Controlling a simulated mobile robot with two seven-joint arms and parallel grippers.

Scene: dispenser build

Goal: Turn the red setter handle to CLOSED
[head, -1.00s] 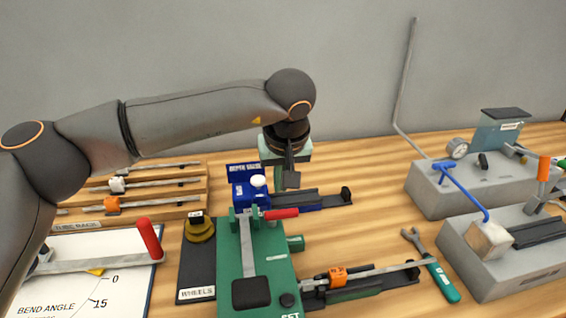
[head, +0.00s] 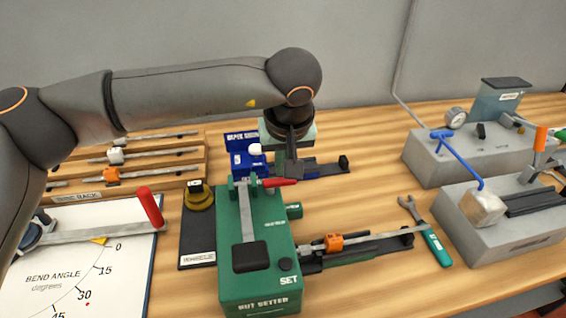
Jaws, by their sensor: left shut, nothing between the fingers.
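The green nut setter (head: 275,297) stands on the table at the front middle, with "SET" lettered on its top. Its red setter handle (head: 279,183) is at the back end and lies roughly level, pointing right. My left gripper (head: 292,172) points down and is shut and empty. Its fingertips are just behind and above the red handle, close to its right part; I cannot tell whether they touch it. No CLOSED mark is readable. My right gripper is not in view.
A blue unit (head: 241,160) stands behind the setter, close to my gripper. A rail with an orange block (head: 334,243) extends right of the setter. A wrench with a teal grip (head: 437,248) lies farther right. The bend angle board (head: 60,295) is at left.

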